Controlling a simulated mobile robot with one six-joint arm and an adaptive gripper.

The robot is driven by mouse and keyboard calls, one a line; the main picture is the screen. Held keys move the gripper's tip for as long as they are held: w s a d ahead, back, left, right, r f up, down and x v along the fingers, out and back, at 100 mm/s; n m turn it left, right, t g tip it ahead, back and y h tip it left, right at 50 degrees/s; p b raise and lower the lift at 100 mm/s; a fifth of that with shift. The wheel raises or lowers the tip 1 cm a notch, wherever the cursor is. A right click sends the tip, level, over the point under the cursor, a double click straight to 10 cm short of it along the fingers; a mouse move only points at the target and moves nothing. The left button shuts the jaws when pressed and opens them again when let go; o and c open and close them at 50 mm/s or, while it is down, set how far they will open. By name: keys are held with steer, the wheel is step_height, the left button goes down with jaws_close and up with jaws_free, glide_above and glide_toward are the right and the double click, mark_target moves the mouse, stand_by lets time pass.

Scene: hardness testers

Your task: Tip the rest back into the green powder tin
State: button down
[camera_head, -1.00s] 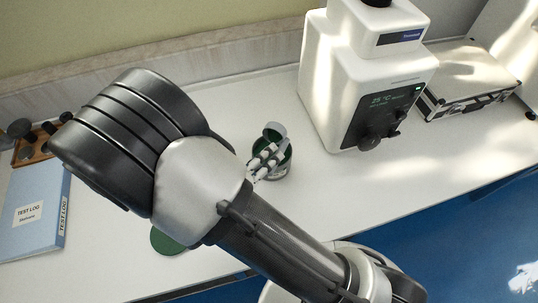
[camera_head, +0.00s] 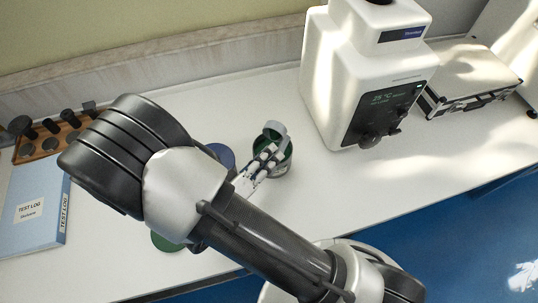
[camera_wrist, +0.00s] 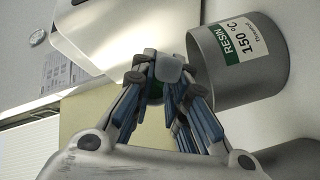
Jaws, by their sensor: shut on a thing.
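The green powder tin (camera_head: 286,168) stands open on the white bench, with a dark green inside. In the wrist view a grey metal tin (camera_wrist: 240,68) with a green and white "RESIN 150 °C" label shows beside the fingers. My gripper (camera_head: 268,155) is at the tin's mouth, shut on a small pale grey cup (camera_head: 274,130). The cup also shows between the fingertips in the wrist view (camera_wrist: 169,68). It looks tilted over the tin, with something dark green just below it. I cannot see inside the cup or whether powder is falling.
A white tester (camera_head: 335,85) stands behind and right of the tin, with a metal case (camera_head: 475,75) beyond it. A green disc (camera_head: 163,242) and a blue round thing (camera_head: 222,154) are partly behind my arm. A blue test log (camera_head: 35,215) and wooden rack (camera_head: 40,148) are at left.

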mark_target(279, 148)
steer(key=shift+r, duration=0.1)
steer(key=shift+r+g+y+p, duration=0.4)
steer(key=shift+r+g+p, duration=0.15)
steer(key=shift+p, duration=0.45)
steer(key=shift+p, duration=0.3)
steer(key=shift+r+n+g+y+p, duration=0.35)
steer(key=shift+g+p, duration=0.2)
steer(key=shift+p, duration=0.15)
steer(key=g+y+p, duration=0.1)
steer(key=g+p, duration=0.1)
steer(key=p, duration=0.1)
steer(key=r+g+y+p, duration=0.1)
steer(key=g+p, duration=0.1)
steer(key=p, duration=0.1)
steer(key=shift+r+n+y, duration=0.2)
steer(key=shift+n+y, duration=0.05)
steer(key=shift+n, duration=0.1)
steer(key=g+p, duration=0.1)
steer(key=p, duration=0.1)
steer(key=r+g+y+p, duration=0.1)
steer(key=g+p, duration=0.1)
steer(key=p, duration=0.1)
steer(key=shift+n+y, duration=0.3)
steer(key=g+p, duration=0.1)
steer(key=p, duration=0.3)
steer(key=g+y+p, duration=0.1)
steer(key=p, duration=0.2)
steer(key=shift+r+p, duration=0.3)
steer(key=shift+p, duration=0.05)
